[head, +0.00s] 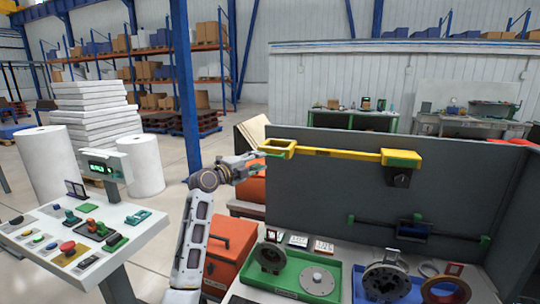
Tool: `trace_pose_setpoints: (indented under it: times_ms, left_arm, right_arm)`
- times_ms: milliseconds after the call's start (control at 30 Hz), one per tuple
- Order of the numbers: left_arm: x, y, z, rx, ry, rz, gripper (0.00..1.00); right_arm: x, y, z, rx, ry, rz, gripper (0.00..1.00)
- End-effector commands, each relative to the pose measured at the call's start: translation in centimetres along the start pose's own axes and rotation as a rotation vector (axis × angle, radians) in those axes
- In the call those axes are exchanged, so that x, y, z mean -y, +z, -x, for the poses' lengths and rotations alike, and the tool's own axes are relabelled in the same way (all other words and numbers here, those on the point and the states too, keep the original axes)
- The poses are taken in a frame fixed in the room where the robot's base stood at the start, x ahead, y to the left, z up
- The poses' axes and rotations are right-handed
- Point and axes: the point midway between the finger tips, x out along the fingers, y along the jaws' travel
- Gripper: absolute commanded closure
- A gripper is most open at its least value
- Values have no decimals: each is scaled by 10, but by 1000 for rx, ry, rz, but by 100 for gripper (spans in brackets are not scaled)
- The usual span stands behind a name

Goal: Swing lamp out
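A yellow swing arm (345,153), which looks like the lamp's arm, reaches left from a mount (398,176) on the grey upright panel. Its left end is a yellow frame (278,147) with a green part at its edge. My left gripper (258,161) is at this left end, its fingertips very close to the frame. I cannot tell whether it touches the frame or has anything between its fingers. My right gripper is not in view.
The grey panel (330,190) stands behind the bench. A dark rail with a blue block (413,229) is lower on it. A green tray (284,279) and a blue tray hold round metal parts. A control console (85,235) stands at left, an orange cabinet (230,250) beside my arm.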

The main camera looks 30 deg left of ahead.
Motion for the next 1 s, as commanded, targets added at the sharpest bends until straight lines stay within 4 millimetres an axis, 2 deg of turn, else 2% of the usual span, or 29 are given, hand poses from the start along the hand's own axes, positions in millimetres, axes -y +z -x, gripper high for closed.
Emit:
trace_pose_setpoints:
  times_ms: [167,600,1000]
  left_arm:
    - [3,-1,-20,-2,-2,3,68]
    - [2,0,-61,0,-2,2,68]
    - [0,-1,-74,-1,0,0,68]
  right_arm:
    - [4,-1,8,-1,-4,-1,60]
    - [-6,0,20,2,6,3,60]
    - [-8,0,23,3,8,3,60]
